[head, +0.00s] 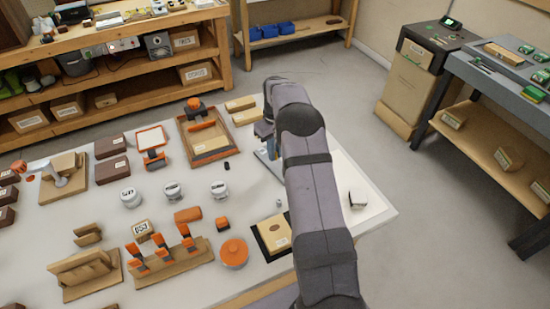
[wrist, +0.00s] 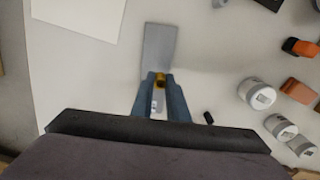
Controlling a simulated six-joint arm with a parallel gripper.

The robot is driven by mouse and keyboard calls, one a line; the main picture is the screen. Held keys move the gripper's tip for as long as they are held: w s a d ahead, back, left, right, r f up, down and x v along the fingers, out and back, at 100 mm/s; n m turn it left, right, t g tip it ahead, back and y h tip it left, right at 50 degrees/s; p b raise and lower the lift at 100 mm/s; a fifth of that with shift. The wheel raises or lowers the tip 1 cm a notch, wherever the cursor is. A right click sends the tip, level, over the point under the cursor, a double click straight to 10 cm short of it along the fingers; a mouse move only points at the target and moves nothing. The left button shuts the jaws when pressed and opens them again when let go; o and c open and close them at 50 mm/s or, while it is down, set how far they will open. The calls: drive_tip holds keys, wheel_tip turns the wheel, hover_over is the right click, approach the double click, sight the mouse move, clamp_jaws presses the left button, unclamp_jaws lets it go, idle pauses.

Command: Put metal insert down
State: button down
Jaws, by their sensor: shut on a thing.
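My gripper (wrist: 160,78) is shut on a small brass-yellow piece, the metal insert (wrist: 159,82), held between the fingertips. Only a little of the insert shows; the fingers cover the rest. A flat grey-blue plate (wrist: 159,46) lies on the table straight beyond the fingertips in the wrist view. I cannot tell whether the insert touches it. In the head view the plate (head: 268,166) shows partly, left of my arm. My gripper (head: 264,142) there is small and partly hidden by my arm, above the table's far right part.
A white sheet (head: 345,183) lies right of my arm. White lidded jars (head: 172,190) and a small black cylinder (head: 226,165) stand to the left. A wooden tray (head: 208,150) is at the back. A black-edged box (head: 273,236) is nearer the front.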

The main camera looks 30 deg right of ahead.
drive_tip(key=shift+f+p, duration=0.55)
drive_tip(key=shift+f, duration=1.3)
drive_tip(key=shift+f, duration=0.1)
drive_tip(key=shift+f, duration=0.15)
drive_tip(key=c, duration=1.7)
unclamp_jaws()
drive_tip(key=shift+r, duration=0.2)
wheel_tip(320, 180, up, 12)
drive_tip(key=b, duration=0.3)
drive_tip(key=shift+f, duration=0.2)
drive_tip(key=shift+r, duration=0.3)
